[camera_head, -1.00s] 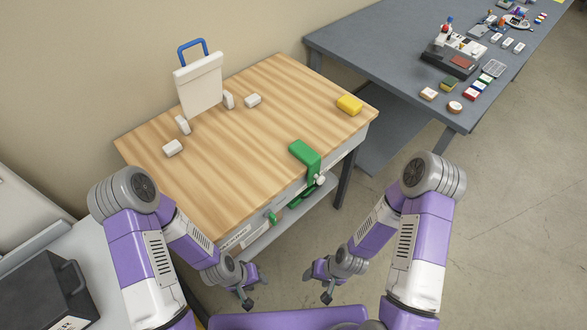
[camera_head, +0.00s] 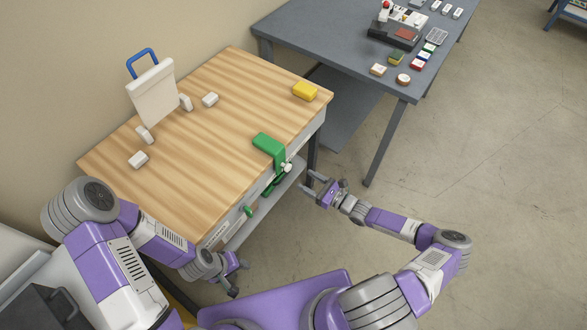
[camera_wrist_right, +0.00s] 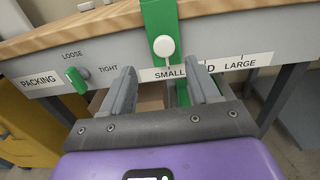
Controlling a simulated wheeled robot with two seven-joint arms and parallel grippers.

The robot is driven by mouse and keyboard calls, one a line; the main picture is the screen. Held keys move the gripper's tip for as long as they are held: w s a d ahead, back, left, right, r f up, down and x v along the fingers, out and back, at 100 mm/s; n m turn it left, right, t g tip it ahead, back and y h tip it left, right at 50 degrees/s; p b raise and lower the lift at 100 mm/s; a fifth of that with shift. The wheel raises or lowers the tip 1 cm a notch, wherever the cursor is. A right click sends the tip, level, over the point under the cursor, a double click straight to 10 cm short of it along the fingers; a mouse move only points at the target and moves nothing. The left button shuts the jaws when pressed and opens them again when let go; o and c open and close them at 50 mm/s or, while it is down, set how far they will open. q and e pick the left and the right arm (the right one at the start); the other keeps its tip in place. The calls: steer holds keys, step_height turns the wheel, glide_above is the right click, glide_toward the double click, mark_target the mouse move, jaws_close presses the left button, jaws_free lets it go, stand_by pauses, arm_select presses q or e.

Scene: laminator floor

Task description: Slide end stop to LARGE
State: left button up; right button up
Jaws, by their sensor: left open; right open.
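The green end stop (camera_head: 270,148) hooks over the front edge of the wooden bench and has a white knob (camera_head: 287,167) on its front. In the right wrist view the end stop (camera_wrist_right: 158,18) hangs with its white knob (camera_wrist_right: 164,46) just above the SMALL label (camera_wrist_right: 168,73). The LARGE label (camera_wrist_right: 240,63) is to the right; a label between them is mostly hidden by my finger. My right gripper (camera_head: 314,188) is open and empty, in front of and below the knob, apart from it. My left gripper (camera_head: 238,276) is open and empty near the bench's front left.
The bench top (camera_head: 200,150) bears a white board with a blue handle (camera_head: 152,90), small white blocks and a yellow block (camera_head: 305,90). A smaller green knob (camera_wrist_right: 76,80) is set between LOOSE and TIGHT. A grey table (camera_head: 330,45) stands behind right. The floor on the right is clear.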

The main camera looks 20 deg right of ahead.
mark_target(290, 168)
steer(key=b+x, duration=0.1)
steer(key=x, duration=0.6)
steer(key=shift+w+d+r, duration=0.1)
steer(key=shift+w, duration=0.25)
steer(key=shift+c, duration=0.2)
jaws_close()
